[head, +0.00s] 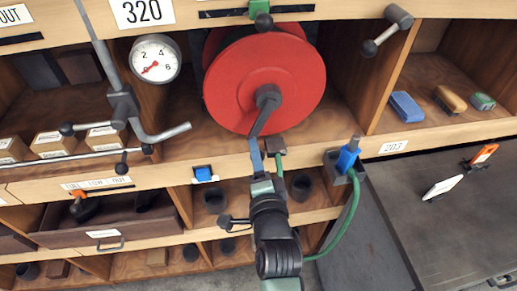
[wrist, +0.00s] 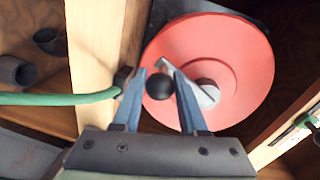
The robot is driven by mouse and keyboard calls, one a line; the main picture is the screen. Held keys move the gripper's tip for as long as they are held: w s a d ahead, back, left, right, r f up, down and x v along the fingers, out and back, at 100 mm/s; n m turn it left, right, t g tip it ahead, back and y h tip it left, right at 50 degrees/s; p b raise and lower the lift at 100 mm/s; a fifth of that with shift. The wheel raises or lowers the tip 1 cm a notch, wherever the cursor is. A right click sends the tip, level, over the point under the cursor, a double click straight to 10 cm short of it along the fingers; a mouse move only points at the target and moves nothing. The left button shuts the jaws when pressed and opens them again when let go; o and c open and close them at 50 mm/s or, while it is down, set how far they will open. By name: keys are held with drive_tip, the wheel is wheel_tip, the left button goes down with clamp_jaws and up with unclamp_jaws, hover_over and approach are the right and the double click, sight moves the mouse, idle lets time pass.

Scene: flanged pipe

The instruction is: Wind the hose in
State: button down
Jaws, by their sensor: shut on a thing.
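The red hose reel (head: 228,92) stands in the upper middle bay; its disc also fills the middle of the wrist view (wrist: 245,50). A grey crank (head: 263,118) runs from its hub down toward my gripper (head: 257,148). In the wrist view, the blue fingers of my gripper (wrist: 160,78) are shut on the crank's black knob (wrist: 160,87). The green hose (head: 346,215) hangs in a loop beside my arm, up to a blue nozzle (head: 348,158) in a grey holder. In the wrist view, the hose (wrist: 60,98) meets a dark guide.
A pressure gauge (head: 156,59), a grey bent pipe (head: 160,134) and lever handles are left of the reel. A black-knobbed lever (head: 387,31) is at upper right. Brushes and a blue block (head: 405,106) lie on the right shelf. Wooden bay walls flank the reel closely.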

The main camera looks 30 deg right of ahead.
drive_tip(key=w+a+r+m+y+p, duration=0.1)
drive_tip(key=a+r+m+p, duration=0.4)
drive_tip(key=m+p, duration=0.3)
drive_tip(key=shift+w+r+m+t+p, duration=0.3)
drive_tip(key=shift+r+m+p, duration=0.15)
drive_tip(key=shift+p, duration=0.75)
drive_tip(key=shift+c, duration=2.3)
unclamp_jaws()
drive_tip(key=shift+s, duration=0.15)
